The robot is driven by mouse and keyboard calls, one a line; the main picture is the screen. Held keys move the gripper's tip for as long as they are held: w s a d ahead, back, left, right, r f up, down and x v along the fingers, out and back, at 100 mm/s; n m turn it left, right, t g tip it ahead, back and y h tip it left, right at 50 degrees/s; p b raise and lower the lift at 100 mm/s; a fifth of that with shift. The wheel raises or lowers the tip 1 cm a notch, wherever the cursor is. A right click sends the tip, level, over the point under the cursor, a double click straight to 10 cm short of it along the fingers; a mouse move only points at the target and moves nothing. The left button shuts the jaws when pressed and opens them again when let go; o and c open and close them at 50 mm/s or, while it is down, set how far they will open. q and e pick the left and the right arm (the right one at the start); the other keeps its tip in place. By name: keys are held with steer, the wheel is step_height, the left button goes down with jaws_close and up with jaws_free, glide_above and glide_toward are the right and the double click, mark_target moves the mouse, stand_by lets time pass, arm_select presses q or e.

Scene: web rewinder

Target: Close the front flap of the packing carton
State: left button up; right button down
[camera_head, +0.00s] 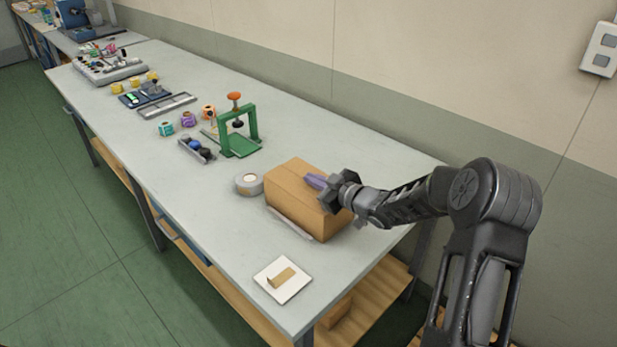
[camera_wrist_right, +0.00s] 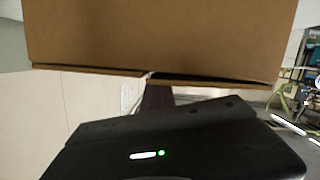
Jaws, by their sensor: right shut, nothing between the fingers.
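The packing carton (camera_head: 291,186) is a brown cardboard box on the grey table. Its top looks mostly covered, with a seam line across it; I cannot tell which flap is the front one. My right gripper (camera_head: 316,181) is shut and empty, its purple fingers at the carton's top on the right side. In the right wrist view, a broad brown panel of the carton (camera_wrist_right: 160,35) fills the upper part, with a narrow dark gap along its lower edge. The purple fingers (camera_wrist_right: 157,99) reach up to that edge; contact is unclear. My left gripper is not in view.
A grey tape roll (camera_head: 249,184) stands left of the carton. A white plate with a tan piece (camera_head: 282,278) lies near the table's near corner. A green press (camera_head: 238,132) stands farther back. The table (camera_head: 215,220) is clear along its left edge.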

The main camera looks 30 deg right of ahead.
steer(key=b+v, duration=0.1)
steer(key=v, duration=0.5)
steer(key=shift+s+d, duration=0.1)
steer(key=shift+s, duration=0.15)
steer(key=shift+s+d+r, duration=0.1)
steer(key=shift+s+r, duration=0.1)
steer(key=shift+s, duration=0.45)
